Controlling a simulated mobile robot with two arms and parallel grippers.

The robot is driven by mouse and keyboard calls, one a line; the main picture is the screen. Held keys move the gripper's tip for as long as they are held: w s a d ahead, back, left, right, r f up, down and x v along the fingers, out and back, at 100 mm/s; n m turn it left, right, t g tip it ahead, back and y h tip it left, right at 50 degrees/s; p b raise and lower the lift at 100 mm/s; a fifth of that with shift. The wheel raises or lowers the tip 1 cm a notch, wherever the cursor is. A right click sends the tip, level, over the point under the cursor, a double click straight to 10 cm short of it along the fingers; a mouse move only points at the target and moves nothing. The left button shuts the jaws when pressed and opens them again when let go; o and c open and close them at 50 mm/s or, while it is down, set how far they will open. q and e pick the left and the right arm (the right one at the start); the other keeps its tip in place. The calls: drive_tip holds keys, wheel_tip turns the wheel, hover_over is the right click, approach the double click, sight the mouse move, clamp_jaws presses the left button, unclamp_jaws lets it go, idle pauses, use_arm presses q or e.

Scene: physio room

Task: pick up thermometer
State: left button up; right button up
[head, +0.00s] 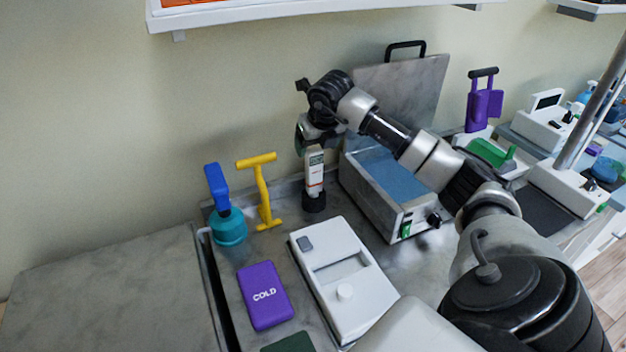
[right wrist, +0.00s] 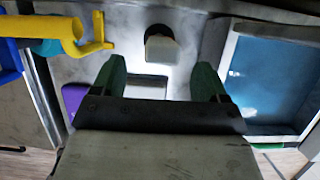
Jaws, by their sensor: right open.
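The thermometer (head: 314,176) is a slim white and orange device with a small grey display. It stands upright in a round black holder (head: 314,202) on the metal counter, left of the open water bath. In the right wrist view its pale top (right wrist: 161,50) shows in front of the fingertips, with the black holder behind it. My right gripper (right wrist: 160,76) is open, with its green fingers apart and nothing between them. In the head view it is over the thermometer's upper end, partly hidden by my wrist. My left gripper is not in view.
The water bath (head: 404,221) with its raised lid is close on the right. A yellow T-handled tool (head: 263,190) and a blue-topped teal bottle (head: 229,228) stand left. A white device (head: 338,262) and a purple cold pack (head: 263,308) lie in front. A shelf (head: 240,16) hangs above.

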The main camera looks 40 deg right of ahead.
sight(313, 157)
drive_tip(key=shift+w+f, duration=0.15)
drive_tip(key=shift+f, duration=0.25)
drive_tip(key=p+x, duration=0.2)
drive_tip(key=x, duration=0.3)
drive_tip(key=shift+d, duration=0.2)
drive_tip(key=shift+w+f, duration=0.15)
drive_tip(key=shift+f, duration=0.1)
drive_tip(key=c, duration=0.6)
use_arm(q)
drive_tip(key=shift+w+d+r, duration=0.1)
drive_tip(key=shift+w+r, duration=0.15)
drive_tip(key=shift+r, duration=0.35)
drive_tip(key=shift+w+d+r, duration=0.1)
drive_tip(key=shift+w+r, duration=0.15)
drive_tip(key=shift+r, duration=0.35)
use_arm(e)
drive_tip(key=c, duration=0.7)
